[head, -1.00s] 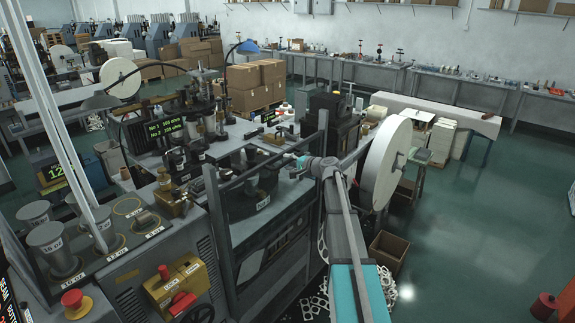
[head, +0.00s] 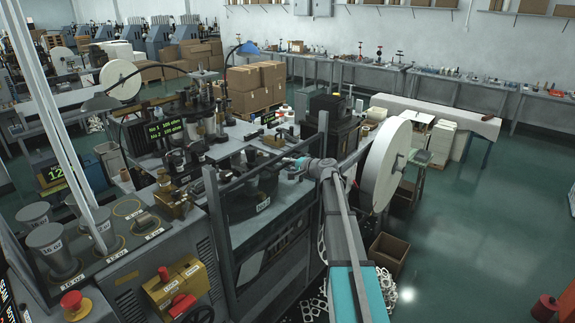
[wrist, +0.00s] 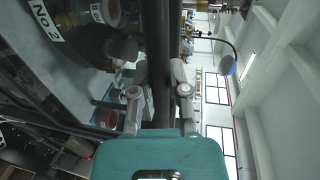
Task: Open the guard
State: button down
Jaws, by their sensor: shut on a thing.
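The guard (head: 246,178) is a dark barred frame on the front of the machine, between two upright posts, in the middle of the head view. My gripper (head: 292,162) reaches it from the right, near its right end. In the wrist view, a dark bar of the guard (wrist: 156,55) runs up between the two grey fingers of my gripper (wrist: 158,82), which are shut on it. The exact finger contact is partly hidden by shadow. How far the guard stands open is hard to tell.
The machine's deck (wrist: 60,75) with tooling lies behind the guard. A large white paper reel (head: 386,165) stands just right of my arm. An open cardboard box (head: 388,252) is on the floor. A red stop button (head: 74,302) sits at lower left.

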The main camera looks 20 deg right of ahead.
jog(key=b, duration=3)
send_near(280, 220)
jog(key=x, duration=0.5)
jog(key=shift+w+a+f, duration=0.1)
jog(key=shift+a+f, duration=0.1)
jog(key=c, duration=0.6)
grip_release()
jog(key=shift+r, duration=0.25)
notch_tip(280, 220, up, 30)
jog(key=p, duration=3)
jog(key=shift+f, duration=0.2)
